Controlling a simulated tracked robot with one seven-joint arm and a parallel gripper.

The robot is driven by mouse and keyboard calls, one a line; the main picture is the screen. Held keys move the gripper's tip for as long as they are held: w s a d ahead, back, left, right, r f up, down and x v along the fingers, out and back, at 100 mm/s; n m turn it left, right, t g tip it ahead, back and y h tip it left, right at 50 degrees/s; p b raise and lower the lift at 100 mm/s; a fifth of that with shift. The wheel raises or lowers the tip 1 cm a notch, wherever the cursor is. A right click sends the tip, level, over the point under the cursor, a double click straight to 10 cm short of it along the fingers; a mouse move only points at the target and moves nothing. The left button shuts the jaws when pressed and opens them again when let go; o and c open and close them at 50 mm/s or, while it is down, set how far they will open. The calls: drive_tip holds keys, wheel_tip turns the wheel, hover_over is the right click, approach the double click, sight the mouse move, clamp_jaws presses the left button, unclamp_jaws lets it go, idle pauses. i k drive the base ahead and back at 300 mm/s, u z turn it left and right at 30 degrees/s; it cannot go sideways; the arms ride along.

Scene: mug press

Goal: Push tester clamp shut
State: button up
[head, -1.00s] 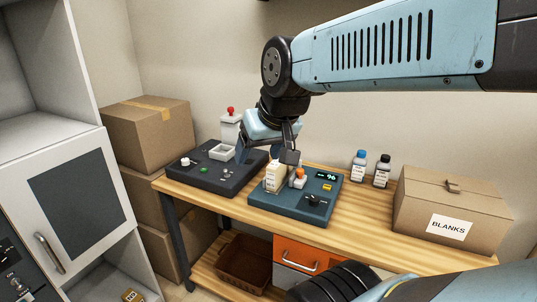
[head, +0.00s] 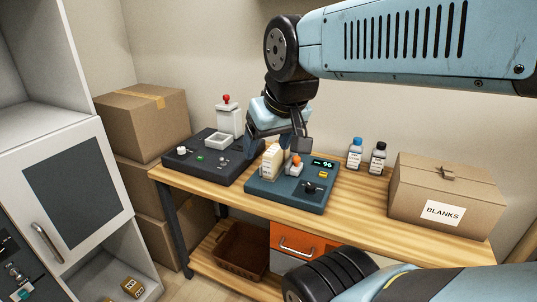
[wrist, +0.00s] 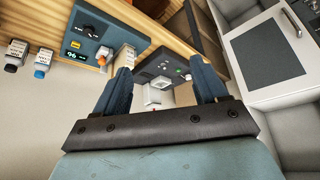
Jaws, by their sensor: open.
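The tester is a blue box (head: 262,189) on the bench with a lit "96" display, a yellow button and a black knob. Its clamp (head: 295,167) is a small pale part with an orange tip, beside a cream labelled block (head: 271,162). The orange tip (wrist: 102,60) also shows in the wrist view, left of the fingers. I cannot tell how far the clamp is closed. My gripper (head: 279,140) is above and behind the tester, apart from the clamp as far as I can see. In the wrist view my gripper (wrist: 163,90) has its fingers wide apart and nothing between them.
A dark machine (head: 212,163) with a white tray and a red-topped post stands left of the tester. Two small bottles (head: 355,154) and a "BLANKS" carton (head: 443,185) are to the right. Bare wood (head: 350,208) lies between tester and carton. A white cabinet (head: 66,185) stands left.

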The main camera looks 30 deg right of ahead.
sight(294, 167)
drive_tip(key=z, duration=1.3)
drive_tip(key=k, duration=1.15)
drive_tip(key=u, duration=0.75)
drive_tip(key=i, duration=1)
drive_tip(key=z, duration=0.05)
